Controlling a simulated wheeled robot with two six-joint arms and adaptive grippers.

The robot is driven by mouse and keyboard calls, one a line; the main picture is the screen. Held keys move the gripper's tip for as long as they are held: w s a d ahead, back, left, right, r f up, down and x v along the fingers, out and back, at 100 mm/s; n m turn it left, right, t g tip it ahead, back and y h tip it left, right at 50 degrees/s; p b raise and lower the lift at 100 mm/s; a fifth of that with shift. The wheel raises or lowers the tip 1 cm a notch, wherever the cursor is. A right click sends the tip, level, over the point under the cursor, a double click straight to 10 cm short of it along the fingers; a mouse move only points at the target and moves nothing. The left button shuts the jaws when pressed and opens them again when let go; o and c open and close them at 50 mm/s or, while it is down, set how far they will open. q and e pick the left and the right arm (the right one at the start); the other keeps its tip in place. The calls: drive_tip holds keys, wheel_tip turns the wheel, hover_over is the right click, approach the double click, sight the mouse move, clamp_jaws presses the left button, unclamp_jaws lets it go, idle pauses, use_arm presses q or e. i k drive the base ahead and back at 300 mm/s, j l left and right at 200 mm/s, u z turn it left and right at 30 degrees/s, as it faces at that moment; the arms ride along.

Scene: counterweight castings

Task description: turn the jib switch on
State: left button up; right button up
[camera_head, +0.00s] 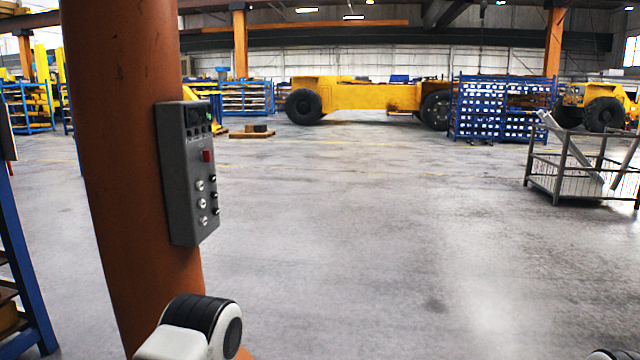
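A grey control box (187,172) is mounted on the side of a thick orange-brown column (125,150) at the left. On its face are a dark panel at the top with a small green spot, a red square button or switch (207,156), and several round light knobs and small dark knobs below. I cannot tell which control is the jib switch or how it is set. White and black links of my own arm show at the bottom, below the box and apart from it. Neither gripper's fingers show.
Blue shelving stands at the left edge, close to the column. A grey wire cage cart (580,172) is at the right. A yellow vehicle chassis (365,97) and a blue rack of bins (495,108) stand far back. The concrete floor between is clear.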

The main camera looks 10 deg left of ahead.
sight(205, 155)
drive_tip(key=i+l, duration=0.1)
drive_tip(key=i, duration=0.65)
drive_tip(key=i+u, duration=0.15)
drive_tip(key=i, duration=0.6)
drive_tip(key=i+l, duration=0.2)
drive_tip(key=i, duration=0.55)
drive_tip(key=j+u, duration=0.05)
